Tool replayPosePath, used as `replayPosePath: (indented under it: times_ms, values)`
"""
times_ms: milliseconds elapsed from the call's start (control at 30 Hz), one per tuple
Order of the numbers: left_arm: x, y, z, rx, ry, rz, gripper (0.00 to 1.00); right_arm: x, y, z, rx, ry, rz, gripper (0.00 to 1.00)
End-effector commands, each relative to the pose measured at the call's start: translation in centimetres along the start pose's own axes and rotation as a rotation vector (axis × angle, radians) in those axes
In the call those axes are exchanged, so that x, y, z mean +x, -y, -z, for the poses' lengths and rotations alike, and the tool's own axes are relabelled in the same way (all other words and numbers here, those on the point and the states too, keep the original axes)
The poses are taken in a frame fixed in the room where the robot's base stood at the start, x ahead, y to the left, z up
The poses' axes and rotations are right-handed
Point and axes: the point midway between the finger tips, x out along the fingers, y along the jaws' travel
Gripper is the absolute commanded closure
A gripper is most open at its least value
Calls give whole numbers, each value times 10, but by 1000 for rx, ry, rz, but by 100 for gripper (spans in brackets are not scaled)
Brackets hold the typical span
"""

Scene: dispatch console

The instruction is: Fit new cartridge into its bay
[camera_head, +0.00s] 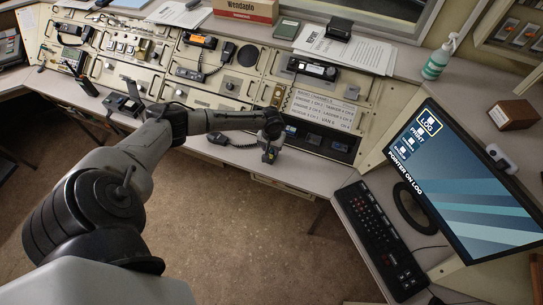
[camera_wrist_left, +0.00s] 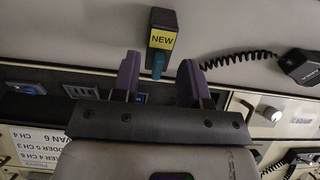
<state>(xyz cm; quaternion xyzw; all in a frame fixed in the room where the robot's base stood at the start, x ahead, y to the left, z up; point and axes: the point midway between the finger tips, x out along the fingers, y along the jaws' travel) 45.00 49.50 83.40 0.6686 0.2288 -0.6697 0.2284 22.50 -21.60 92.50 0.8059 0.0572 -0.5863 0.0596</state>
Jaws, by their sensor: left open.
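The new cartridge (camera_wrist_left: 162,38) is a dark block with a yellow NEW label and a teal end. It lies on the grey desk top, and its teal end points toward the gap between my left fingers. In the head view the cartridge (camera_head: 269,155) shows small at the desk's front. My left gripper (camera_wrist_left: 158,78) is open and empty, its two purple fingers apart; in the head view the gripper (camera_head: 270,136) is above the desk next to the cartridge. A dark recess (camera_head: 341,146) with bluish modules is in the console to the right. My right gripper is not in view.
A handset (camera_head: 218,138) with a coiled cord lies on the desk left of the gripper. A label card (camera_head: 325,111) sits above the recess. A keyboard (camera_head: 380,238) and monitor (camera_head: 465,185) stand at the right. The desk (camera_head: 310,176) right of the cartridge is clear.

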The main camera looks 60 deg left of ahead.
Motion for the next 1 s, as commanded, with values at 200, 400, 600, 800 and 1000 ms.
replayPosePath:
  times_ms: [200, 400, 600, 800, 1000]
  values:
    - [16, 0, 0, 1, -1, -1, 60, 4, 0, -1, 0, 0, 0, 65]
    - [17, 0, 0, 1, -1, 0, 60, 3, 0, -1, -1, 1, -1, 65]
    - [17, 0, 0, 1, -1, -1, 74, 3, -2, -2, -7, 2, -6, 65]
    - [16, 0, 0, 0, -1, 0, 93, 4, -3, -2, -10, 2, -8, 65]
    - [16, 0, 0, 0, -1, 0, 100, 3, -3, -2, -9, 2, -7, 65]
